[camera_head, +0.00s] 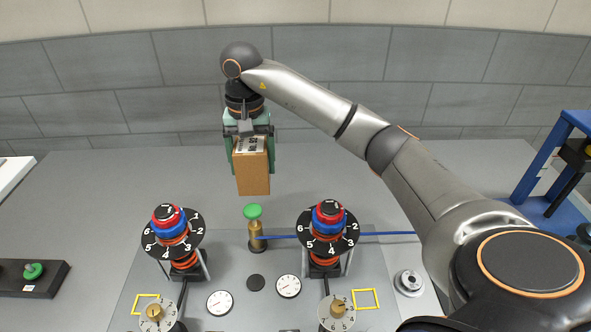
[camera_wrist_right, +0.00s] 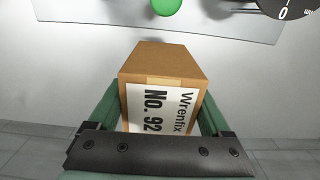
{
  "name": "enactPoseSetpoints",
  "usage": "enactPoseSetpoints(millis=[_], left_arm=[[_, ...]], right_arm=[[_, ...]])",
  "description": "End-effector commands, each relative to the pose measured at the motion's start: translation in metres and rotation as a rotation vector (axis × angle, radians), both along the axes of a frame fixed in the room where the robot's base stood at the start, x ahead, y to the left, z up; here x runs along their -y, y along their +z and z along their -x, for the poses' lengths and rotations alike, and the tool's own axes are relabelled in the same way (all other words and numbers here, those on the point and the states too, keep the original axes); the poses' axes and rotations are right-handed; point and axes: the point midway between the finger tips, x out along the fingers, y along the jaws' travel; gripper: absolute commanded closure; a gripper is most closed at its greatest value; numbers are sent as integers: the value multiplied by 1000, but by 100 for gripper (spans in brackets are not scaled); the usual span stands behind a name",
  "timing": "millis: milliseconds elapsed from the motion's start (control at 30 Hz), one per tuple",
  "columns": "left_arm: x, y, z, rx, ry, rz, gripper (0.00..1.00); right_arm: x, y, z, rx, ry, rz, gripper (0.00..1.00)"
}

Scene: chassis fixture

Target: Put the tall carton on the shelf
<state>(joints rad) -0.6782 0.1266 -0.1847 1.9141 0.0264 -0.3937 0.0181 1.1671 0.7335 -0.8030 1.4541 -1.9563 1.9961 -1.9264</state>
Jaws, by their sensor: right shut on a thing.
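The tall carton (camera_head: 252,178) is a brown cardboard box with a white label. My right gripper (camera_head: 251,152) is shut on it and holds it upright in the air, beyond the panel with the dials. In the right wrist view the carton (camera_wrist_right: 160,75) sits between the green fingers of the gripper (camera_wrist_right: 160,115), and its label reads "Wrenfix No. 92". My left gripper is not in view. I cannot make out a shelf for certain in these frames.
Below stands a grey panel (camera_head: 255,310) with two numbered dial stacks (camera_head: 172,232) (camera_head: 328,228), gauges and a green-topped brass valve (camera_head: 254,224) with a blue rod. A blue frame (camera_head: 545,170) stands at right, a black box with a green button (camera_head: 30,275) at left.

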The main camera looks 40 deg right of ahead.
Motion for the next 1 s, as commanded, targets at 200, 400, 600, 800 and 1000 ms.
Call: enactPoseSetpoints(millis=[200, 400, 600, 800, 1000], left_arm=[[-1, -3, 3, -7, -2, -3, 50], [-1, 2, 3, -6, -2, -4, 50], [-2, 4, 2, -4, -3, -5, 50], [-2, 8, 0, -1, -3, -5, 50], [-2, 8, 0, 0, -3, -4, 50]], right_arm=[[1, -34, 1, -2, -5, -1, 100], [1, -66, 1, 0, -5, -1, 100], [1, -82, 1, 1, -5, -1, 100], [1, -109, 1, 1, -5, -2, 100], [1, -111, 0, 3, -5, 0, 100]])
